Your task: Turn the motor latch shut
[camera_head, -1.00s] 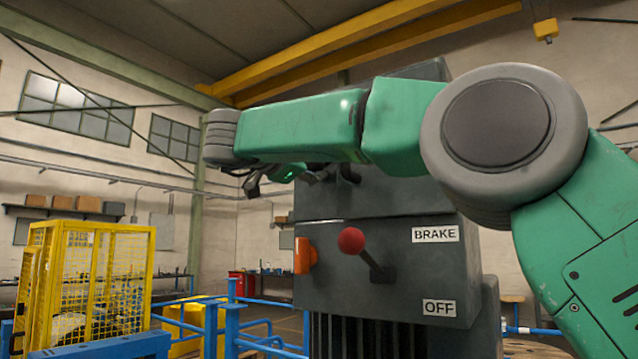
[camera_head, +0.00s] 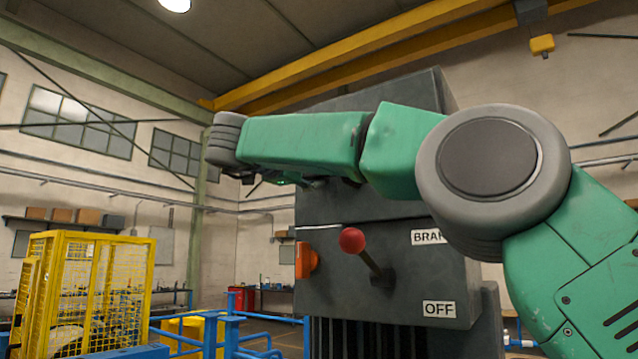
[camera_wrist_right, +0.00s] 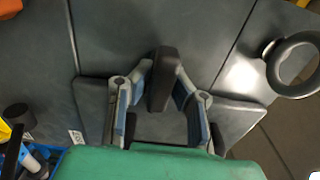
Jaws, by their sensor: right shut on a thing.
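The motor latch shows in the right wrist view as a dark upright handle (camera_wrist_right: 163,80) on the grey housing. My right gripper (camera_wrist_right: 164,72) has its two fingers closed in on the handle from both sides. In the head view my right gripper (camera_head: 268,181) is at the left of the dark motor housing (camera_head: 360,270), below my wrist. Its fingers are small and partly hidden there, and I cannot make out the latch in that view. My left gripper is in neither view.
A red-knobbed brake lever (camera_head: 352,240) sticks out of the housing front, near an OFF label (camera_head: 439,309). An orange part (camera_head: 306,260) is on its side. A metal ring (camera_wrist_right: 293,65) stands beside the latch. A yellow cage (camera_head: 92,290) and blue rails are at left.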

